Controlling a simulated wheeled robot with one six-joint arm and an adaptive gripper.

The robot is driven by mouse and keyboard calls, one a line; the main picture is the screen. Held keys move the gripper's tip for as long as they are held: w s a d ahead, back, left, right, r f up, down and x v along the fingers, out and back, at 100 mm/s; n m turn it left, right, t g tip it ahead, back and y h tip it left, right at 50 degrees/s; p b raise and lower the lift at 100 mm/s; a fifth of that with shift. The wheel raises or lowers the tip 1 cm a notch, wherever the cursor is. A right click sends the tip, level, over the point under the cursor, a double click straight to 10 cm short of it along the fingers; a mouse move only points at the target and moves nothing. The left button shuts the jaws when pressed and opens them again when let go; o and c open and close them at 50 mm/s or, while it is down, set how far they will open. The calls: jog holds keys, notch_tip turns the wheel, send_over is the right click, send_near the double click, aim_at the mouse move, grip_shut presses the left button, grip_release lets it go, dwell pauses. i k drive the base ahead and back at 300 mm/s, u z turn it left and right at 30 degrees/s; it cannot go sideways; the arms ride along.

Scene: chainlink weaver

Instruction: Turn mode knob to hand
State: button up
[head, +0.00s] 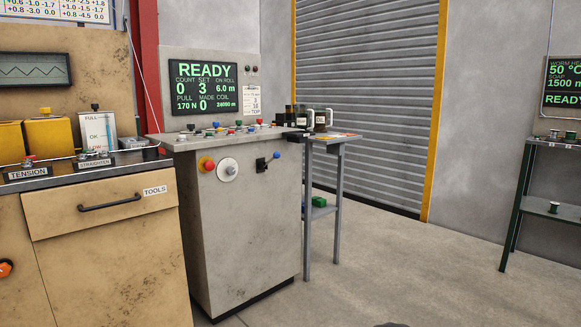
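The grey control console (240,235) stands left of centre, with a lit screen reading READY (205,86) above it. Its sloped top (175,143) carries several small knobs and buttons, including a green one (238,124), with labels too small to read. I cannot tell which is the mode knob or where it points. My gripper is not in view.
A tan bench with a TOOLS drawer (105,211) and controls labelled TENSION and STRAIGHTEN stands at left. A small grey side table (341,143) with dark jars adjoins the console. Another dark table (560,208) is at far right. The floor (400,270) in front is clear.

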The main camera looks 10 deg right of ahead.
aim_at(231, 171)
jog(key=z, duration=0.25)
jog(key=i, duration=1.45)
jog(key=u, duration=0.6)
